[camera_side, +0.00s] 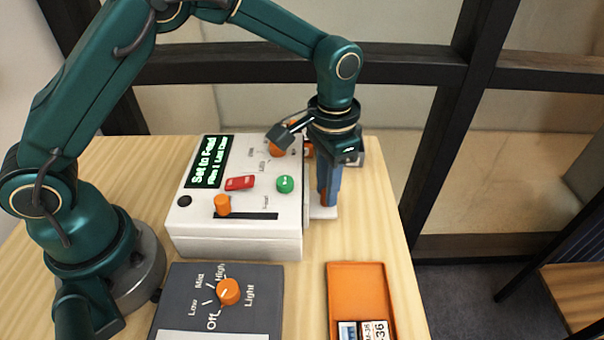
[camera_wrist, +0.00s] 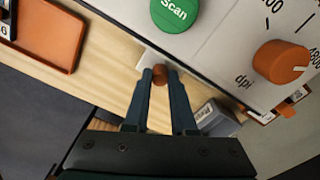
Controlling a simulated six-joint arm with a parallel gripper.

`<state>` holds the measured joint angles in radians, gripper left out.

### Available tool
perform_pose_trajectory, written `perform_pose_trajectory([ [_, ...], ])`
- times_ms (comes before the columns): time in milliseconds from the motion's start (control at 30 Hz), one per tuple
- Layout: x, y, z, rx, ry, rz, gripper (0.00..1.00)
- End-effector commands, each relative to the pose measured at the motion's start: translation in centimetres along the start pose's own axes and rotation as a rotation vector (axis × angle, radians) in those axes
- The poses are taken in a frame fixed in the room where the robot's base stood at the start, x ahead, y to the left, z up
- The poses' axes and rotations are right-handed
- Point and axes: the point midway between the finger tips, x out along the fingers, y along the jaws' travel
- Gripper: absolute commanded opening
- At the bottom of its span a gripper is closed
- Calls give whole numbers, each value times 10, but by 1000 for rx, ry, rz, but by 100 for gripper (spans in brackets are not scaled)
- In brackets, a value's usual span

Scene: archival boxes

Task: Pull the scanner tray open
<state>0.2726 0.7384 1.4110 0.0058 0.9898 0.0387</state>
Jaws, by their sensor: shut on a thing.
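The white scanner (camera_side: 240,246) stands on the wooden table, with a lit screen, a red switch, a green button and orange controls on top. Its pale tray (camera_side: 326,212) shows as a small ledge at the scanner's right side. My gripper (camera_side: 327,199) points down there. In the wrist view my gripper (camera_wrist: 160,76) is shut on a small orange-brown knob (camera_wrist: 160,73) at the tray (camera_wrist: 149,58). The green Scan button (camera_wrist: 174,12) and the orange dpi dial (camera_wrist: 281,61) are on the scanner's top. The fingers partly hide the tray in the side view.
A dark grey control box (camera_side: 190,290) with an orange dial lies in front of the scanner. An orange tray (camera_side: 356,283) holding labelled pieces is at front right. A grey labelled box (camera_wrist: 211,114) is close to my fingers. The table's right edge is near.

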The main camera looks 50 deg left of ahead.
Motion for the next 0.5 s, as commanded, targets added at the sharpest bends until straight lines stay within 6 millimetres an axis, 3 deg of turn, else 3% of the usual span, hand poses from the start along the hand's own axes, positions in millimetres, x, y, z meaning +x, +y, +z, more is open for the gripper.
perform_pose_trajectory([
  [267, -1, 0, -3, 0, 4, -1, 0],
  [500, -1, 8, -23, 1, 6, -1, 0],
])
